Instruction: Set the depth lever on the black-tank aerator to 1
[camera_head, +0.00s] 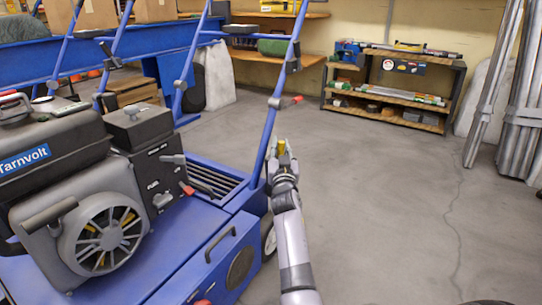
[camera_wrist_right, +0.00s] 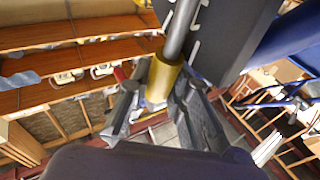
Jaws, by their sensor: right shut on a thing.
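The near blue aerator (camera_head: 175,262) fills the lower left of the head view, with a dark tank (camera_head: 50,145) marked "Tarnvolt" on its engine. My right gripper (camera_head: 281,150) is at its right side, beside the blue handle tube. It is shut on the yellow grip (camera_head: 281,146) of the depth lever. The wrist view shows the grip (camera_wrist_right: 164,78) between the fingers, on a metal rod (camera_wrist_right: 181,28). A dark plate (camera_wrist_right: 222,38) with pale notch marks is behind the rod. I cannot read a setting number. My left gripper is not in view.
A red-tipped handle lever (camera_head: 291,101) is above my right gripper. A shelf (camera_head: 395,90) with tools is against the back wall, and metal lengths (camera_head: 520,100) lean at the right. The concrete floor (camera_head: 400,200) right of the aerator is clear.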

